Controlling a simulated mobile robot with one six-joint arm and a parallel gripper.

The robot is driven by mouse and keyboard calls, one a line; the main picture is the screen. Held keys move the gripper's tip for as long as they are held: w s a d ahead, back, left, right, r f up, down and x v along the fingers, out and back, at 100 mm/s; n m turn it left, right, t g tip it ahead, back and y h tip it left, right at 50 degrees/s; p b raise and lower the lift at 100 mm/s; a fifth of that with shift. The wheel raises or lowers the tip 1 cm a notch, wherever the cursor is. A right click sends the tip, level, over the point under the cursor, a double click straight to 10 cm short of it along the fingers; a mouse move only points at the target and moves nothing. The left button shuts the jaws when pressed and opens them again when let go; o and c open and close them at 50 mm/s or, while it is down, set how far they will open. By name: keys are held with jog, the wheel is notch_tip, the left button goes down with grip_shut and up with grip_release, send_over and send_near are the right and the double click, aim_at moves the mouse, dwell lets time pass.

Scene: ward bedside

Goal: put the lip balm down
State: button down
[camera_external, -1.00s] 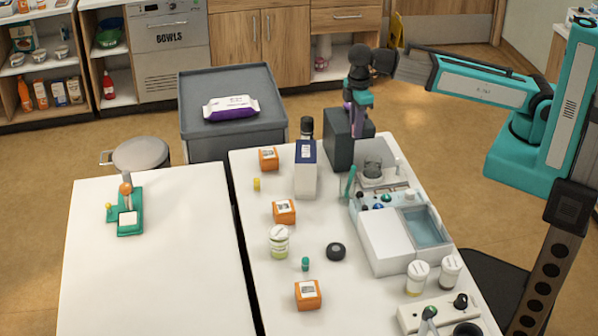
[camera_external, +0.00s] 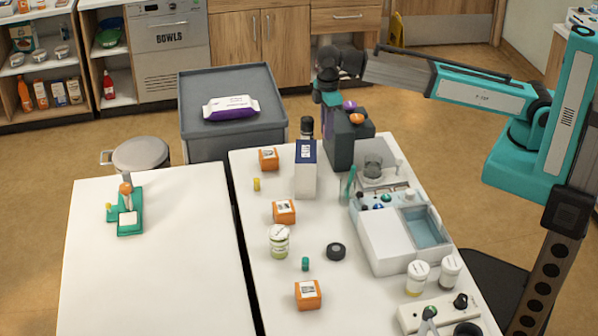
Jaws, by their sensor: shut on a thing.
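My gripper (camera_external: 329,103) is at the back of the right-hand white table, at the left end of the dark grey stepped block (camera_external: 342,150) and partly in front of it. It points down and is shut on the lip balm. The lip balm is hidden or too small to make out between the fingers. I cannot tell whether it touches the block. A purple round piece (camera_external: 349,104) and an orange one (camera_external: 356,118) show at the block's top, just right of my gripper.
The white table (camera_external: 357,297) holds a blue-topped white box (camera_external: 305,175), a dark bottle (camera_external: 307,127), several orange boxes (camera_external: 284,211), a yellow cylinder (camera_external: 257,184), a teal one (camera_external: 305,264) and a white device (camera_external: 385,240). The left table (camera_external: 160,280) is mostly clear.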

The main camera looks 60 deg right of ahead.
jog(key=b, duration=0.1)
send_over(304, 148)
jog(key=shift+s+d+f, duration=0.25)
jog(key=shift+s+f, duration=0.05)
jog(key=shift+s, duration=0.1)
jog(key=shift+w, duration=0.1)
jog(key=shift+w+a, duration=0.15)
jog(key=shift+w+a+f+b, duration=0.1)
jog(key=shift+w+f+b, duration=0.05)
jog(key=shift+f+b, duration=1.25)
jog(key=shift+f, duration=0.4)
jog(key=shift+f, duration=0.15)
jog(key=c, duration=1.7)
grip_release()
jog(key=shift+o, duration=0.2)
